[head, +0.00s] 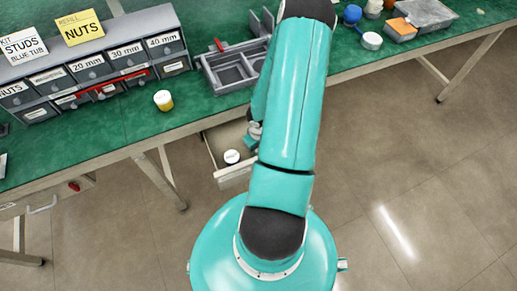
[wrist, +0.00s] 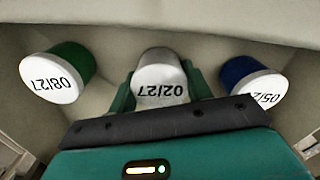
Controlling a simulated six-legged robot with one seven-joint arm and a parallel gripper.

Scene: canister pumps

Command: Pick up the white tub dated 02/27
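In the wrist view the white tub dated 02/27 (wrist: 161,72) stands in a pale drawer, its date upside down to me. My gripper (wrist: 162,80) has one teal finger on each side of this tub. The fingers lie close to its sides, and I cannot tell whether they touch it. The near edge of its lid is partly hidden by the dark edge of my gripper. A green tub with a white lid dated 08/27 (wrist: 60,72) is to the left. A blue tub with a white lid reading 05/2, the rest cut off, (wrist: 252,80) is to the right.
In the head view the open drawer (head: 212,150) under the green bench (head: 125,118) shows one white lid (head: 232,157), its date unreadable. My arm hides the rest. A yellow-and-white tub (head: 163,100), a labelled drawer cabinet (head: 90,62) and a grey divided tray (head: 232,72) are on the bench.

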